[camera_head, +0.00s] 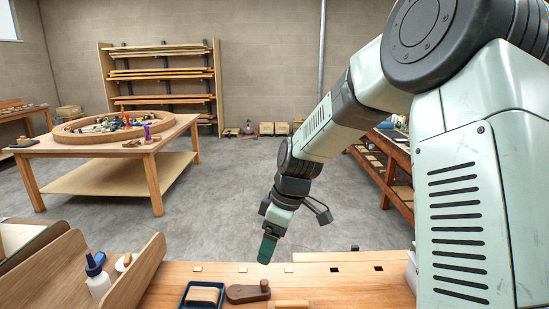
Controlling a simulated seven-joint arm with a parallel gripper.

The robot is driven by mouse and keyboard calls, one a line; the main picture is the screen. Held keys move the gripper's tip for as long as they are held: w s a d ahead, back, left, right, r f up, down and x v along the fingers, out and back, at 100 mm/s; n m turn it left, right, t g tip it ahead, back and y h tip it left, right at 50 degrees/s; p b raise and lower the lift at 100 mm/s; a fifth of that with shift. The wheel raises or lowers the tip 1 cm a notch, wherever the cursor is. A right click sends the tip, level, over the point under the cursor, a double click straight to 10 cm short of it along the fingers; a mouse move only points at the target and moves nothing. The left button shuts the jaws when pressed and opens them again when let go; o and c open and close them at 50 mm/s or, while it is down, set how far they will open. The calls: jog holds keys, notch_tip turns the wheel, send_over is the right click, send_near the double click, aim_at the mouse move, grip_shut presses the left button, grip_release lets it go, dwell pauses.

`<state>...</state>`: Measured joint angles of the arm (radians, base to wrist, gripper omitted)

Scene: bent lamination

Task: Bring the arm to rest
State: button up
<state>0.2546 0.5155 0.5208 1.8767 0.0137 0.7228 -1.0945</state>
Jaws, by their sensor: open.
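My arm comes in from the right and bends down toward the workbench (345,290). My gripper (266,250) points down above the far edge of the bench. It is seen from the side, so the gap between its fingers is hidden. I see nothing held at its tips. It is open and apart from the bench things below it.
A blue tray (184,302) with a wooden block, a brown wooden tool (245,293) and a glue bottle (97,278) beside a curved wooden panel (140,270) are on the bench. A table (165,142) and a lumber rack (219,85) stand farther back. The floor between is clear.

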jog(key=s+d+r+m+t+h, duration=0.2)
jog(key=s+d+r+m, duration=0.2)
jog(key=s+r, duration=0.4)
jog(key=s+d+r+m+t+h, duration=0.2)
jog(key=s+d+r+m, duration=0.25)
jog(key=r, duration=0.55)
jog(key=s+d+m+t+y, duration=0.1)
jog(key=s+d+m, duration=0.2)
jog(key=s, duration=0.9)
jog(key=shift+r+m, duration=0.2)
jog(key=shift+m, duration=0.85)
jog(key=shift+d, duration=0.1)
